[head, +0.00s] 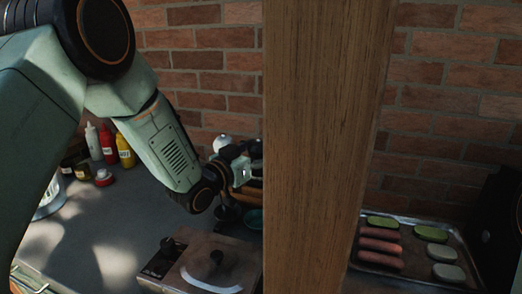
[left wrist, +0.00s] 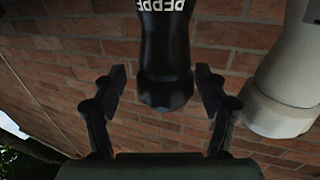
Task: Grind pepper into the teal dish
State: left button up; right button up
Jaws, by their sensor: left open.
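The black pepper mill (left wrist: 165,60), with white lettering, is in the left wrist view between the two spread fingers of my left gripper (left wrist: 163,88). Gaps show on both sides of it, so the fingers do not look closed on it. In the head view my left gripper (head: 238,166) is at the back of the counter, partly cut off by a wooden post. My right gripper is not in view.
A pale grey mill (left wrist: 280,100) stands close beside the pepper mill. The wooden post (head: 318,150) blocks the middle of the head view. Sauce bottles (head: 108,143) stand at the back left. A lidded metal box (head: 208,265) is in front. A tray (head: 408,278) of food lies right.

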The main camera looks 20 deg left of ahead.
pick_arm(q)
jog(key=shift+a, duration=0.25)
jog(key=shift+c, duration=0.6)
jog(key=shift+s+a, duration=0.1)
jog(key=shift+a, duration=0.15)
jog(key=c, duration=0.3)
jog(key=shift+d, duration=0.4)
jog(key=c, duration=0.5)
jog(key=shift+a, duration=0.2)
jog(key=shift+c, duration=1.2)
jog(key=shift+d+n+t+y+b, duration=0.2)
jog(key=shift+n+t+y+b, duration=0.25)
jog(key=shift+n+y, duration=0.8)
jog(key=shift+a+f+n+y, duration=0.1)
jog(key=shift+n+y, duration=1.15)
jog(key=shift+y, duration=1.3)
jog(key=shift+a, duration=0.1)
jog(key=o, duration=1.2)
jog(key=shift+c, duration=0.2)
